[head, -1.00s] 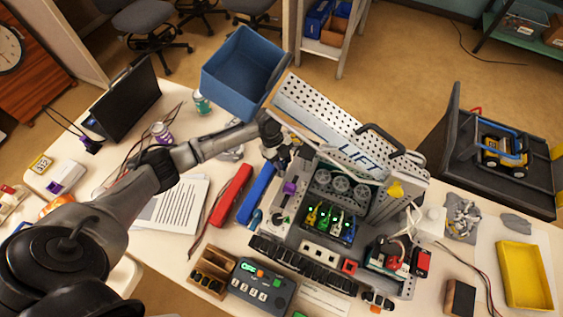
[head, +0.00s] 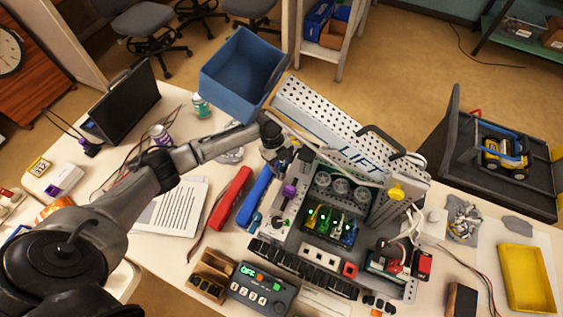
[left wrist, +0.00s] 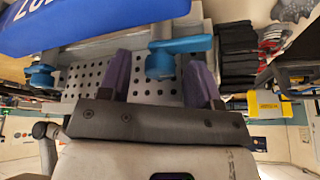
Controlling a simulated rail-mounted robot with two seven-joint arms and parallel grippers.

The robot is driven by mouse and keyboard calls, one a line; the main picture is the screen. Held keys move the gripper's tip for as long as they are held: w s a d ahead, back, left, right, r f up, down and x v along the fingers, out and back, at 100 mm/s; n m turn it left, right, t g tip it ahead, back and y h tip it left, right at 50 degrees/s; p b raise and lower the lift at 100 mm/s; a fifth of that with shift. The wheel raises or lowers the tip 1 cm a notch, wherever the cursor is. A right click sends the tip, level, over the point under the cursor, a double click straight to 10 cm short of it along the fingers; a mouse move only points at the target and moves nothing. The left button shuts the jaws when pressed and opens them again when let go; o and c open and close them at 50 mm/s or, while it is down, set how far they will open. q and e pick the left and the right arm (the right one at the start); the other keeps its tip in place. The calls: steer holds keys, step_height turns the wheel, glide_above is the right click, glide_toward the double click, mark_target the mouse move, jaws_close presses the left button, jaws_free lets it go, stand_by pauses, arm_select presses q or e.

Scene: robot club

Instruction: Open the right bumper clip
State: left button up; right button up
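The competition robot, with its raised perforated panel marked LIFT (head: 362,163), stands on the table. A blue bumper (head: 256,195) lies along its left side; it fills the top left of the left wrist view (left wrist: 90,22). Two blue clips show there: one between the fingers (left wrist: 180,57), one farther left (left wrist: 40,76). I cannot tell for certain which is the right bumper clip. My left gripper (left wrist: 158,78) is open, its purple fingers on either side of the first clip, with a gap visible. In the head view it (head: 290,180) is above the robot's left side. My right gripper is out of view.
A red bumper (head: 230,198) lies left of the blue one. A control box with buttons (head: 263,288) and a wooden block holder (head: 212,277) stand in front. A yellow tray (head: 525,275) is at right. The LIFT panel rises close behind my gripper.

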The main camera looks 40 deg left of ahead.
mark_target(277, 164)
arm_select(q)
steer(key=shift+r, duration=0.1)
steer(key=v, duration=0.7)
steer(key=shift+r+b, duration=0.2)
steer(key=shift+b, duration=0.1)
